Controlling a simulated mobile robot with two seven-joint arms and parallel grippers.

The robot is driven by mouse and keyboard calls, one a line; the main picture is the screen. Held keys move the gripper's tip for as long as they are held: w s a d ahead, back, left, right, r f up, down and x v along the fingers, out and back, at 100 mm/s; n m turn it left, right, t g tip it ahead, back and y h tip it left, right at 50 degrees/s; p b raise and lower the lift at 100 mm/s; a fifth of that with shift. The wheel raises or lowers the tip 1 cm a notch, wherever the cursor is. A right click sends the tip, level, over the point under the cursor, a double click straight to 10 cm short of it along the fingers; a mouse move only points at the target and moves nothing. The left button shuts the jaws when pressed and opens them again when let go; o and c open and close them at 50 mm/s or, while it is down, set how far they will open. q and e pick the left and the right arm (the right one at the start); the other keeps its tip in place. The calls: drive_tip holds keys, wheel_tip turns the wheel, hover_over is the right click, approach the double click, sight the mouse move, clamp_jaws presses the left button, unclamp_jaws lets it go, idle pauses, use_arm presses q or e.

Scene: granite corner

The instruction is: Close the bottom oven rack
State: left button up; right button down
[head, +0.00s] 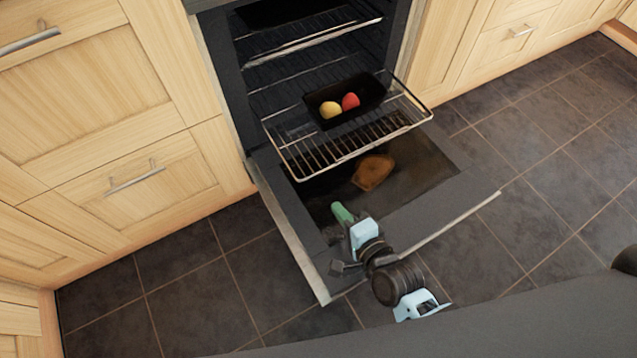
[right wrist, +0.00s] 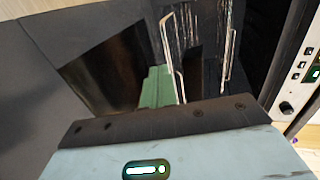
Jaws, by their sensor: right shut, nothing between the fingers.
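The bottom oven rack (head: 312,160) is a wire shelf pulled well out of the oven, above the open door. A black tray (head: 372,93) sits on it, holding a yellow and a red round item. My right gripper (head: 341,212) has green fingers, shut and empty, low over the open door and in front of the rack, apart from it in the head view. In the right wrist view the green fingers (right wrist: 157,86) show in front of the rack's wires (right wrist: 180,60); the exact gap is hard to tell. My left gripper is out of view.
An upper rack (head: 310,42) sits inside the oven. Wooden cabinets (head: 110,130) flank the oven. The tiled floor (head: 560,170) on the right is clear.

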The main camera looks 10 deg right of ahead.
drive_tip(key=b, duration=0.3)
approach(312, 175)
drive_tip(key=x, duration=0.2)
drive_tip(key=f+x, duration=0.1)
drive_tip(key=x, duration=0.2)
drive_tip(key=shift+w, duration=0.1)
drive_tip(key=shift+w+a, duration=0.2)
drive_tip(key=shift+w, duration=0.35)
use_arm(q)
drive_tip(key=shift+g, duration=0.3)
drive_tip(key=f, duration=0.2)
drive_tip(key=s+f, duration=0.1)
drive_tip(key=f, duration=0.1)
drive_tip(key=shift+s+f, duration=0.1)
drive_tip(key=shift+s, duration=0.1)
use_arm(e)
drive_tip(key=shift+r, duration=0.1)
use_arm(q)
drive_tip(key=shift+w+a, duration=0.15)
use_arm(e)
drive_tip(key=shift+w, duration=0.1)
